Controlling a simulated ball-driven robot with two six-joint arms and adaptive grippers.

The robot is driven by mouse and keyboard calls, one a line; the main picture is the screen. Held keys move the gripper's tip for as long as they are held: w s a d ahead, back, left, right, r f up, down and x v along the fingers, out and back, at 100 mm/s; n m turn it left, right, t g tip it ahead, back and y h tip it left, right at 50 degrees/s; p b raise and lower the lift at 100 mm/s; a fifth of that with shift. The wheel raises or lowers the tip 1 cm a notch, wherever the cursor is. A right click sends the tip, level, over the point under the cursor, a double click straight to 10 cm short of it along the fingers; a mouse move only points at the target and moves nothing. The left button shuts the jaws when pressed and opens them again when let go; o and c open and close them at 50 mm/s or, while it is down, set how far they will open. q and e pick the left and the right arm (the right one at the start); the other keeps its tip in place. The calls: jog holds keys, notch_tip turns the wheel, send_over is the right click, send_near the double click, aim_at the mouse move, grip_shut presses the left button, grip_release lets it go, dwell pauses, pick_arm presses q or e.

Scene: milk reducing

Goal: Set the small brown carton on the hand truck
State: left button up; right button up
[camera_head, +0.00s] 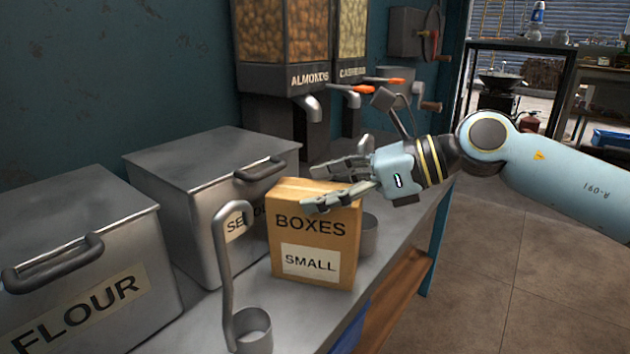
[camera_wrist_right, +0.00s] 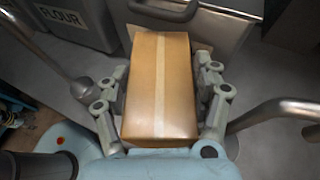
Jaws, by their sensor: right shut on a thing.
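The small brown carton (camera_head: 316,232), marked "BOXES SMALL", stands upright on the metal counter or just above it; I cannot tell which. My right gripper (camera_head: 335,187) reaches in from the right and is shut on the carton near its top. In the right wrist view the carton (camera_wrist_right: 160,85) shows its taped top between the two fingers of the right gripper (camera_wrist_right: 162,100). My left gripper is not in view. The hand truck is not in view.
A metal ladle (camera_head: 232,280) stands close left of the carton. The flour bin (camera_head: 85,255) and a second lidded bin (camera_head: 205,170) stand on the counter (camera_head: 195,325). Nut dispensers (camera_head: 285,80) hang behind. Open floor (camera_head: 530,265) lies to the right.

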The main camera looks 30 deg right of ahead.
jog(key=shift+s+d, duration=0.1)
jog(key=shift+d, duration=0.1)
jog(key=shift+a+r, duration=0.1)
jog(key=shift+a, duration=0.15)
jog(key=o, duration=1.3)
jog(key=shift+f, duration=0.25)
jog(key=shift+o, duration=0.8)
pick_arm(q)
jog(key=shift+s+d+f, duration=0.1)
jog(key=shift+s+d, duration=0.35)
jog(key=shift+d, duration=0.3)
